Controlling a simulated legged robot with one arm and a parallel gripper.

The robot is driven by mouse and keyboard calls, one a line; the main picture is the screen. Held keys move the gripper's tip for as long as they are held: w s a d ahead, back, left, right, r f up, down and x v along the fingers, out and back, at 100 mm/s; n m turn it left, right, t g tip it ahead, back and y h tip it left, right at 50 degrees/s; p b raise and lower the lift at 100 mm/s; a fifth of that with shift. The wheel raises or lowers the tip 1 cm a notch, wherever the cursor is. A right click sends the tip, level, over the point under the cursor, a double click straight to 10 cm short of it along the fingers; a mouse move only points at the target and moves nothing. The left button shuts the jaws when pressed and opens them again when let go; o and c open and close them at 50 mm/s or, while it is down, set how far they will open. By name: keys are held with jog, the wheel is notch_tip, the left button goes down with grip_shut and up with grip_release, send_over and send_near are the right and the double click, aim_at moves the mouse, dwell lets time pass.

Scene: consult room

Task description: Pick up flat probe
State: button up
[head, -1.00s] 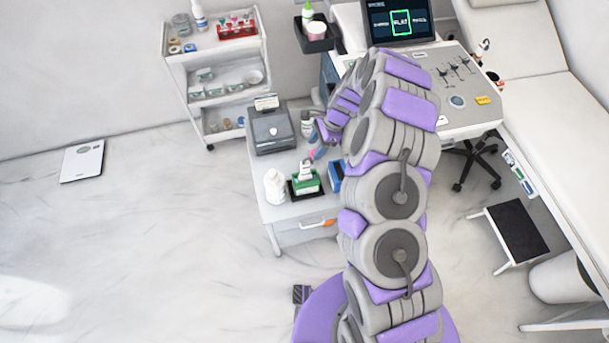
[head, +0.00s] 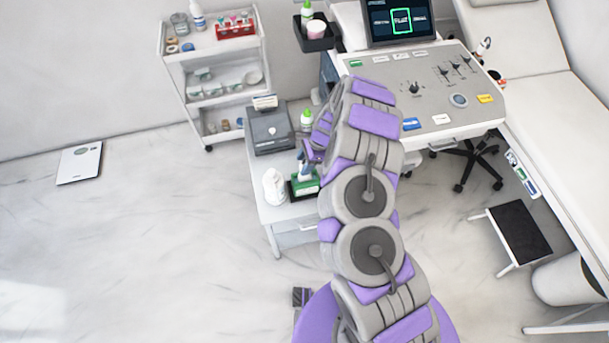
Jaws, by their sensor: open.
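My gripper (head: 306,166) hangs at the end of my bent arm, with its fingers right over a green holder (head: 305,188) on the small side table. The fingers are small and partly covered by the purple wrist, but the gripper is open. The green holder sits on a dark base. The top of whatever stands in it is mostly covered by the fingers, so I cannot tell whether they touch it. I cannot make out for sure which item is the flat probe. The monitor (head: 400,20) shows three boxes, the middle one framed in green.
The side table (head: 265,205) also holds a white bottle (head: 274,187), a grey box device (head: 271,131) and a green-capped bottle (head: 307,119). The ultrasound console (head: 455,115) stands to the right. A white trolley (head: 185,95) is behind left.

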jog(key=shift+r, duration=0.1)
jog(key=shift+c, duration=0.5)
jog(key=shift+d, duration=0.1)
jog(key=c, duration=0.9)
